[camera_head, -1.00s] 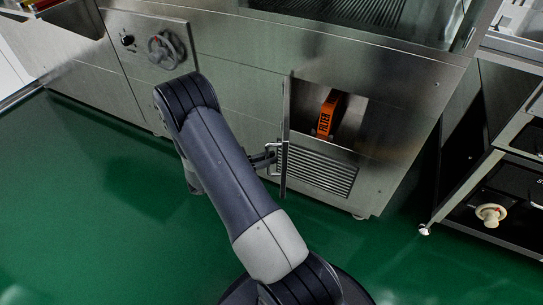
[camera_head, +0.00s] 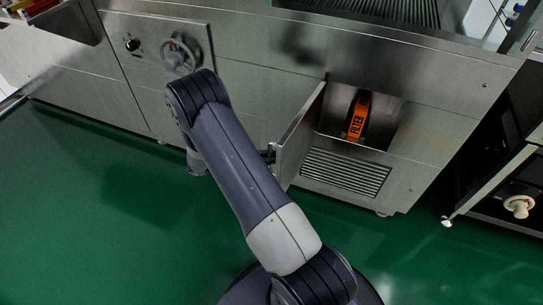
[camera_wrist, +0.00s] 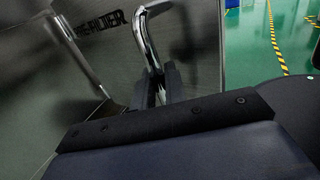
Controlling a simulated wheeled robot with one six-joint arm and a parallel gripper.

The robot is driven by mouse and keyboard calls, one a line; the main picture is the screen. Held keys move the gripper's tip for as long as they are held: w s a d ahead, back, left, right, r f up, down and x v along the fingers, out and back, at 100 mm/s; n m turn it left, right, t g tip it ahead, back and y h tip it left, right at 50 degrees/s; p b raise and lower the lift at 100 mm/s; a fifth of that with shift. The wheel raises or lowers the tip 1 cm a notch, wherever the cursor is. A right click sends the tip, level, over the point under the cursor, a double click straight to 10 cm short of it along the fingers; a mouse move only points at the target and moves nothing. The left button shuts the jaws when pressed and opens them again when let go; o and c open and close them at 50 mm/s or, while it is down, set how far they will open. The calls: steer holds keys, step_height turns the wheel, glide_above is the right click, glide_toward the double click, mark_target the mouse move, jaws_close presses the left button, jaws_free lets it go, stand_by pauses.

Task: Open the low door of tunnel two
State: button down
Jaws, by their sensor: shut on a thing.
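The low door (camera_head: 300,135) is a steel panel hinged at the left of an opening low on the washer. It stands swung out from the front, and the recess shows an orange filter (camera_head: 358,117) marked FILTER. My gripper (camera_head: 268,154) is at the door's outer face, partly hidden by my arm in the head view. In the wrist view my gripper (camera_wrist: 165,88) is shut on the door's bent metal bar handle (camera_wrist: 147,42). The door's face with dark lettering (camera_wrist: 100,28) shows behind the handle.
A louvred vent (camera_head: 345,174) sits below the opening. A handwheel (camera_head: 180,53) is on the panel at the left. A dark-framed cart with a pale knob (camera_head: 519,206) stands at the right. The green floor (camera_head: 100,210) is clear at the left.

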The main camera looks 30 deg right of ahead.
stand_by(0.3)
steer(key=c, duration=1.5)
jaws_free()
steer(key=shift+d, duration=0.1)
steer(key=shift+c, duration=0.2)
steer(key=shift+w, duration=0.1)
steer(key=p+v, duration=0.1)
steer(key=v, duration=0.9)
steer(key=shift+a, duration=0.35)
steer(key=shift+w, duration=0.15)
steer(key=b+x, duration=0.1)
steer(key=x, duration=0.9)
steer(key=shift+s+d, duration=0.25)
steer(key=shift+d, duration=0.1)
steer(key=shift+s, duration=0.15)
